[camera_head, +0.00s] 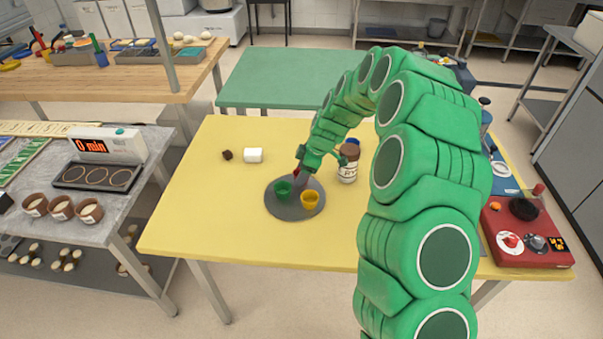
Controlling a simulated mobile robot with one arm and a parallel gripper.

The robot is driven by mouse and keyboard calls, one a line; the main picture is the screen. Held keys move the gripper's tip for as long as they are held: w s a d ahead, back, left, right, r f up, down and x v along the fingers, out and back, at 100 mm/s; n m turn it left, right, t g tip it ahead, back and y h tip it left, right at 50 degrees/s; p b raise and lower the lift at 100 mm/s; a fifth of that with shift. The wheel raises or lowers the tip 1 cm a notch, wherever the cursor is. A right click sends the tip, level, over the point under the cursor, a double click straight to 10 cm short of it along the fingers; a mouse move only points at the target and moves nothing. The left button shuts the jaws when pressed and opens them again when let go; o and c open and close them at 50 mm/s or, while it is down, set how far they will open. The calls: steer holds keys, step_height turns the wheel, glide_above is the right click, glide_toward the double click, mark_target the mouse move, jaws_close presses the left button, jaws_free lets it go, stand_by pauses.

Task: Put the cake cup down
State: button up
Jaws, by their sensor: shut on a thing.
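My gripper (300,172), at the end of my green arm, is low over the back of a round grey plate (290,212) on the yellow table. It is shut on a small mauve-grey cake cup (301,181), mostly hidden by the fingers. I cannot tell whether this cup touches the plate. A green cup (283,188) stands on the plate just left of and nearer than the gripper. A yellow cup (310,199) stands on the plate to the front right.
A brown-capped jar (348,170) stands right of the plate, close to my arm. A red device (530,240) sits at right. The table's (195,210) left front is clear.

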steer(key=shift+f, duration=0.15)
steer(key=o, duration=1)
steer(key=shift+v, duration=6.25)
